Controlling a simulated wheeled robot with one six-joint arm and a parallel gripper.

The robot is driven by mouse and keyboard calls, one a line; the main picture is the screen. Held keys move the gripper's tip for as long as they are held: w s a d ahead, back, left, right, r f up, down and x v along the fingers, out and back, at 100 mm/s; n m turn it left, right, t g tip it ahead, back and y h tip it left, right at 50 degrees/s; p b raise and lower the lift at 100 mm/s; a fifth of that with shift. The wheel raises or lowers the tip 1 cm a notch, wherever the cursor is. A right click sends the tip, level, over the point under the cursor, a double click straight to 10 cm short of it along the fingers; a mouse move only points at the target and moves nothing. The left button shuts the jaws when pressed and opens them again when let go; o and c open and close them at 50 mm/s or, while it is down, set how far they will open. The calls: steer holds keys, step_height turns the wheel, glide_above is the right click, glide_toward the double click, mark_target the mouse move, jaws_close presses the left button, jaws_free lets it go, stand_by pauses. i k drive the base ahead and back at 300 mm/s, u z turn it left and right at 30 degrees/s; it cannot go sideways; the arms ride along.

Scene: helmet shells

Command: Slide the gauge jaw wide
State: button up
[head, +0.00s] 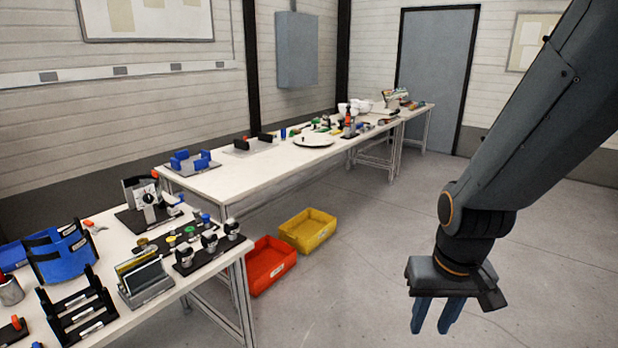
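I cannot tell for sure which thing is the gauge. On the far table, a light plate carries two black upright blocks with a small red part, and this black-block fixture (262,140) may be a sliding gauge. Near it a dark plate holds blue upright blocks (192,160). My gripper (437,328) hangs over the floor at the right, pointing down, well apart from both tables. Its two blue-grey fingers are apart with nothing between them.
A red bin (270,266) and a yellow bin (308,231) stand on the floor. Floor around my gripper is clear.

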mark_target(242, 144)
steer(key=u, duration=0.2)
steer(key=i, duration=2.3)
steer(key=u, duration=0.6)
steer(key=i, duration=1.7)
steer(key=u, duration=0.3)
